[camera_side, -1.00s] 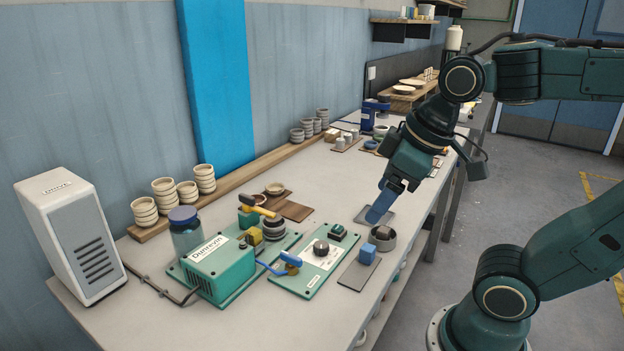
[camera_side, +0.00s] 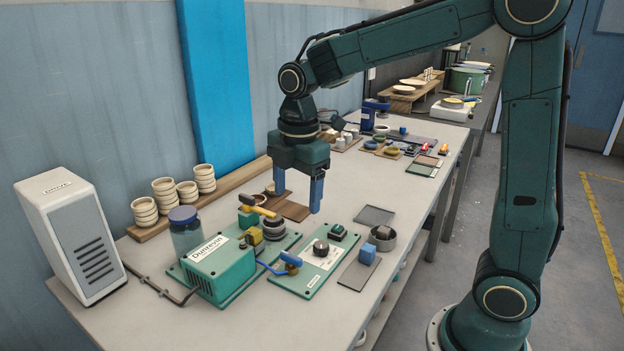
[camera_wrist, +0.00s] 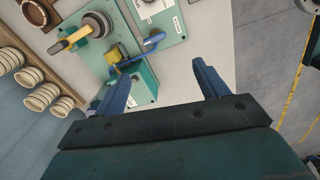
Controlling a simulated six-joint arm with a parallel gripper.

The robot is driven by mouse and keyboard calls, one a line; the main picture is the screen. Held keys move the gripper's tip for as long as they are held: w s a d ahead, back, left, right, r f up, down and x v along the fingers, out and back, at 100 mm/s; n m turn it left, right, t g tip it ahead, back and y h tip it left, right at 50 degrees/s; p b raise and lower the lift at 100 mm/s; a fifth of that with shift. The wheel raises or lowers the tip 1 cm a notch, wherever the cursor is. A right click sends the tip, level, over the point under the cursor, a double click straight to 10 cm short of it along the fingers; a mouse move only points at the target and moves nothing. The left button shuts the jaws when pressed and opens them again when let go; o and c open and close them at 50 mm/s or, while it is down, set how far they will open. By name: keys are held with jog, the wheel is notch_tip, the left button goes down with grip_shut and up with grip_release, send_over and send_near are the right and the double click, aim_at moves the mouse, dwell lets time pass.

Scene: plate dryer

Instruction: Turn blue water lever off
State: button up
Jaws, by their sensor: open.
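The blue water lever (camera_side: 290,258) is a short blue handle on a brass-coloured valve, at the right end of a blue pipe beside the green machine box (camera_side: 220,267). In the wrist view the blue lever (camera_wrist: 154,38) shows near the top middle, beyond the fingers. My gripper (camera_side: 297,200) points down above the bench, higher than the green plates and behind the lever in the side view. Its two blue fingers are spread apart with nothing between them; they also show in the wrist view (camera_wrist: 160,75). The gripper is apart from the lever.
A yellow-handled lever (camera_side: 259,207) stands on the green plate near a yellow block (camera_side: 254,236). A green panel with a knob (camera_side: 321,247) lies to the right. A blue-lidded jar (camera_side: 185,230) and stacked cups (camera_side: 143,211) stand at left.

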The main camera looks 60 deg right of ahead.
aim_at(290, 256)
jog(key=shift+w+f+n+g, duration=0.3)
jog(key=shift+w+f+n, duration=0.7)
jog(key=shift+w, duration=0.1)
jog(key=shift+f, duration=0.1)
notch_tip(290, 256, down, 14)
jog(key=shift+r, duration=0.2)
jog(key=c, duration=1)
